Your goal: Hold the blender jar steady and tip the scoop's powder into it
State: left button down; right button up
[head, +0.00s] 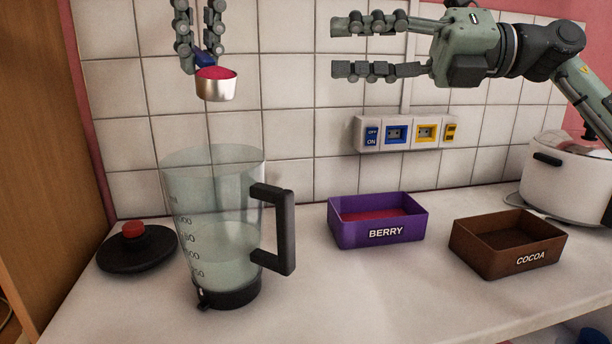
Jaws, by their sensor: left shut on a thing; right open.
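The clear blender jar (222,200) stands upright on the counter, with a black handle on its right and a black base. It holds pale liquid. My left gripper (203,60) is shut on the blue handle of a metal scoop (216,88). The scoop is level, heaped with pink-red powder (215,72), and hangs above the jar. My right gripper (382,48) is open and empty, raised in front of the tiles, apart from the jar. The purple BERRY box (378,238) holds red powder. The brown COCOA box (507,262) stands to its right.
A black lid with a red knob (134,246) lies on the counter left of the jar. A white cooker (566,180) stands at the far right. A socket and switch panel (407,133) is on the tiled wall. The counter's front middle is clear.

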jog(key=s+a+f+n+g+h, duration=0.1)
jog(key=s+a+f+n+h, duration=0.1)
jog(key=s+a, duration=0.2)
jog(key=n+h, duration=0.2)
jog(key=h, duration=0.4)
send_over(272, 257)
jog(key=s+d, duration=0.1)
jog(key=d, duration=0.1)
notch_tip(272, 257, down, 6)
jog(key=shift+d+r, duration=0.1)
jog(key=shift+r, duration=0.15)
jog(key=f+h, duration=0.1)
jog(key=s+d+f+t+h, duration=0.1)
jog(key=f+h, duration=0.1)
jog(key=f+n+h, duration=0.1)
jog(key=shift+s+d+f+t, duration=0.2)
jog(key=shift+t, duration=0.2)
jog(key=shift+d+f+h, duration=0.25)
jog(key=shift+h, duration=0.35)
jog(key=shift+d+f+t, duration=0.15)
jog(key=shift+f+t, duration=0.05)
jog(key=shift+t, duration=0.1)
jog(key=shift+w+f, duration=0.15)
jog(key=shift+f, duration=0.2)
jog(key=x, duration=1.1)
jog(key=shift+f, duration=0.15)
